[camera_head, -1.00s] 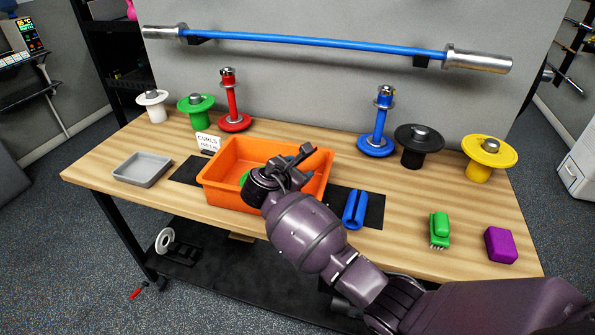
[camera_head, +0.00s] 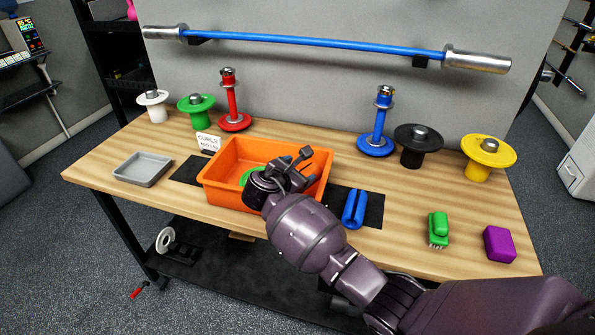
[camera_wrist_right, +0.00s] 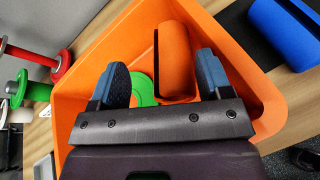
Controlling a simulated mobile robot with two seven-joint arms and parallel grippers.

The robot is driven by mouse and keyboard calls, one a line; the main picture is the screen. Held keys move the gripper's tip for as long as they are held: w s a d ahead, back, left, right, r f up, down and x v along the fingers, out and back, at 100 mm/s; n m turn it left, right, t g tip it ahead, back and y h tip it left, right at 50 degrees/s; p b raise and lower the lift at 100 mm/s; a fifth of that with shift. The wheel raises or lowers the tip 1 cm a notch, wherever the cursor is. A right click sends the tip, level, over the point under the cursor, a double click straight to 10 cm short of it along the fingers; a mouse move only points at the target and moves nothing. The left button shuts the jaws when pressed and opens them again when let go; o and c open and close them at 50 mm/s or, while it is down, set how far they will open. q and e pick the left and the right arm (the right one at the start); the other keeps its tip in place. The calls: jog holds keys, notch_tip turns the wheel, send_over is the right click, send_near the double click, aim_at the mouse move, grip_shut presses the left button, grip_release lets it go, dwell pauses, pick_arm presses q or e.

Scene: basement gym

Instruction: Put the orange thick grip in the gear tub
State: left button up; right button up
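The orange thick grip (camera_wrist_right: 177,60) is a cylinder inside the orange gear tub (camera_wrist_right: 95,75), seen in the right wrist view. In the head view it is hidden by my right gripper and the tub wall. The tub stands in the middle of the bench in the head view (camera_head: 235,192). My right gripper (camera_head: 300,160) is over the tub. In the wrist view its fingers (camera_wrist_right: 163,80) are spread wide, with the grip between them, nearer the right finger; a gap shows at the left finger. My left gripper is not in view.
A green ring-like item (camera_wrist_right: 143,88) also lies in the tub. A blue split grip (camera_head: 354,208) lies right of the tub on a dark mat. A grey tray (camera_head: 142,169) is to the left. A green brush (camera_head: 438,229) and purple block (camera_head: 499,244) sit at right. Weight stands line the back.

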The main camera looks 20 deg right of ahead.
jog(key=shift+o, duration=0.7)
jog(key=shift+s+f, duration=0.2)
jog(key=shift+f, duration=0.5)
jog(key=shift+w+r, duration=0.15)
jog(key=shift+r, duration=0.4)
jog(key=v, duration=1.2)
jog(key=shift+r, duration=0.4)
jog(key=shift+w, duration=0.1)
